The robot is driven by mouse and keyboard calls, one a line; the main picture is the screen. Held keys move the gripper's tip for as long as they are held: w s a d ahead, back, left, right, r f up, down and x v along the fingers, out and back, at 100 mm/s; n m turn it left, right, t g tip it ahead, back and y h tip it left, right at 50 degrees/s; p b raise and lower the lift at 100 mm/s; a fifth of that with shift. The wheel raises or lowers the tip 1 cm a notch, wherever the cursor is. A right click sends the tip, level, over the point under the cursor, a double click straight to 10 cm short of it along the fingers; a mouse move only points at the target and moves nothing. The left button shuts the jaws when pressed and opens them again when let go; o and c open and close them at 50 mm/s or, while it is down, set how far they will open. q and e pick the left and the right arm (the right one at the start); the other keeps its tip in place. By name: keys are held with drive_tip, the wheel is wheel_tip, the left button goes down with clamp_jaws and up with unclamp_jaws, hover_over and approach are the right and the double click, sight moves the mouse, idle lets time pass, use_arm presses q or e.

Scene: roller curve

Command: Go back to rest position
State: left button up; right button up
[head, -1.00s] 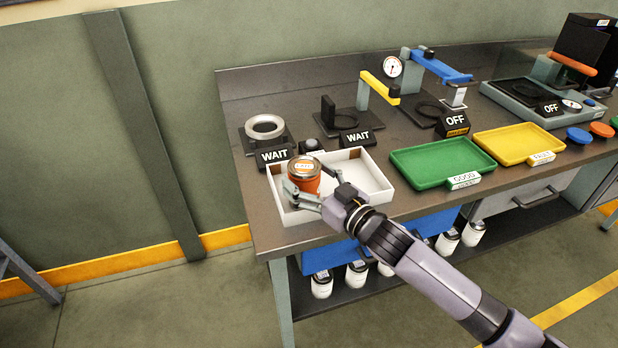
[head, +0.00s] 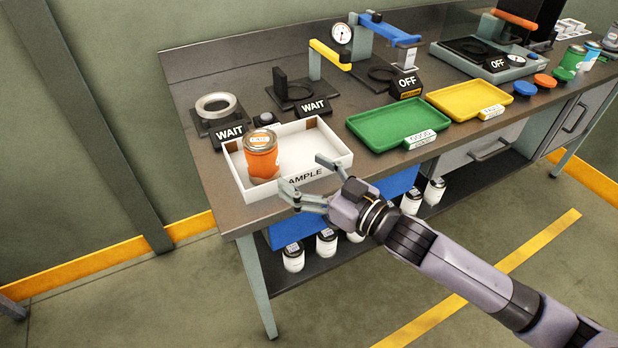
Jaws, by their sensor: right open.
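My right gripper (head: 303,178) is open and empty in front of the white sample tray (head: 334,155), its fingers spread near the tray's front wall. An orange jar (head: 261,158) with a metal-coloured lid stands upright in the left part of the tray, apart from the gripper's fingers. The right arm comes in from the lower right. My left gripper is not in view.
The workbench (head: 212,172) carries a green tray (head: 365,122), a yellow tray (head: 465,92), a grey ring (head: 216,104) and devices with WAIT and OFF signs. White jars (head: 293,258) stand on the shelf below. The floor in front is clear.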

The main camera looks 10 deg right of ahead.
drive_tip(key=shift+s+d, duration=0.25)
drive_tip(key=shift+s, duration=0.1)
